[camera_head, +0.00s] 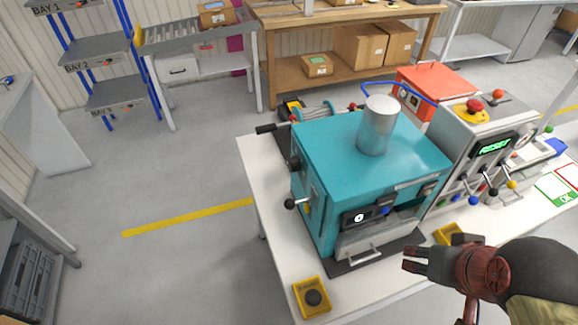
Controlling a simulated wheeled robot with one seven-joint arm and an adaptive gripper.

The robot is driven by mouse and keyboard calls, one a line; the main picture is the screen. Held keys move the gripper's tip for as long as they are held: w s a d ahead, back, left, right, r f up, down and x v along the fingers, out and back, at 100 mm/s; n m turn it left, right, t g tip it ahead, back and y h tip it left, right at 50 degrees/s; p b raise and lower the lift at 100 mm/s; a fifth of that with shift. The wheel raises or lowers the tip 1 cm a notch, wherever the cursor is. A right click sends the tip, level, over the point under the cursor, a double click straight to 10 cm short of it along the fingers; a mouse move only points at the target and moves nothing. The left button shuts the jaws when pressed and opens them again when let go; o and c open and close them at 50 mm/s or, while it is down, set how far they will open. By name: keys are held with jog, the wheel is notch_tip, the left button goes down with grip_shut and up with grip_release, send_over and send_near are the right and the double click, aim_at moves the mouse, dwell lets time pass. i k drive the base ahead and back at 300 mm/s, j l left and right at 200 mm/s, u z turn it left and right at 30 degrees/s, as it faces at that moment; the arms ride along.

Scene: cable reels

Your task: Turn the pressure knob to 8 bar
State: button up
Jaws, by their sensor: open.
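A teal machine (335,150) with a metal cylinder (378,125) on top stands on the white table. Its front has a dark panel (368,216) with a small lit white mark, too small to read surely. A small blue knob (388,210) is at the panel's right end. A black round knob (294,163) and a black ball-ended lever (289,204) are on its left side. I cannot tell which is the pressure knob, and no bar scale is legible. My gripper (434,289) is open and empty at the lower right, in front of the machine, apart from the knobs.
A yellow box with a black button (312,297) sits at the table's front left corner; another yellow box (449,233) is near my gripper. A grey machine (468,140) with a green display and several coloured levers stands to the right.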

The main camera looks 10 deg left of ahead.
aim_at(294, 164)
jog(key=j+u, duration=0.7)
jog(key=k+l, duration=0.05)
jog(key=l, duration=0.05)
